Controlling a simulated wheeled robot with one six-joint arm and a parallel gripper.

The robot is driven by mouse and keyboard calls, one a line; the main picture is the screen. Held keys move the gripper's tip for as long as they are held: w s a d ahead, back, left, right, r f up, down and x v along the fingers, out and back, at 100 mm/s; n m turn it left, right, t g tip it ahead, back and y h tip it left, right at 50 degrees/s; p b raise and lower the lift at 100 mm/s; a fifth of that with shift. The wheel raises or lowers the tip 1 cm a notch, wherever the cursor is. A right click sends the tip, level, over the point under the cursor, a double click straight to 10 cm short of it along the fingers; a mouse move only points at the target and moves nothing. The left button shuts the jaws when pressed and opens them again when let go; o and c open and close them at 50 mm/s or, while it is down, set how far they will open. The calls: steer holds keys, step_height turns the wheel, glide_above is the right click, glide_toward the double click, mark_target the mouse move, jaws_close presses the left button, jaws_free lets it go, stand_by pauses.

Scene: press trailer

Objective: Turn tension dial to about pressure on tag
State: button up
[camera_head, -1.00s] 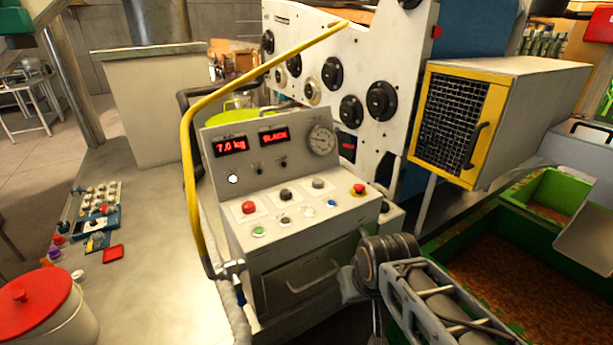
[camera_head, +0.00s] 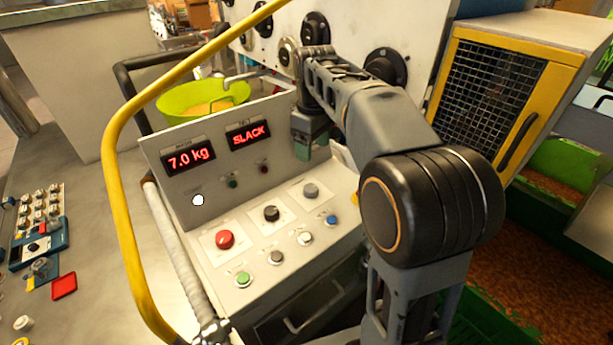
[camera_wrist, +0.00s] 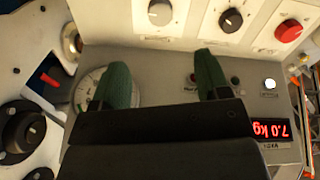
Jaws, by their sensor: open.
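I cannot tell which knob is the tension dial, and no tag is readable. The control panel (camera_head: 180,217) has red displays reading 7.0 kg (camera_head: 189,157) and SLACK (camera_head: 248,134). Black dials (camera_head: 385,66) and a silver-rimmed knob (camera_head: 287,53) sit on the white machine face behind; a black dial also shows at the left of the wrist view (camera_wrist: 22,132). My gripper (camera_head: 312,142) hangs over the panel's back right. In the wrist view its green fingers (camera_wrist: 162,82) are apart with nothing between them. The left finger partly covers a round gauge (camera_wrist: 88,88), which my arm hides in the head view.
The panel's lower face carries a red button (camera_head: 225,239), a green button (camera_head: 243,279) and several knobs. A yellow curved bar (camera_head: 112,190) passes at its left. A lime bowl (camera_head: 185,102) stands behind. A mesh-fronted yellow box (camera_head: 562,75) is at the right.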

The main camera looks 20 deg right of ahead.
mark_target(311, 188)
steer(key=f, duration=1.3)
steer(key=shift+w+a+f, duration=0.1)
steer(key=shift+w+f, duration=0.1)
steer(key=shift+c, duration=0.3)
steer(key=c, duration=0.9)
steer(key=shift+o, duration=0.2)
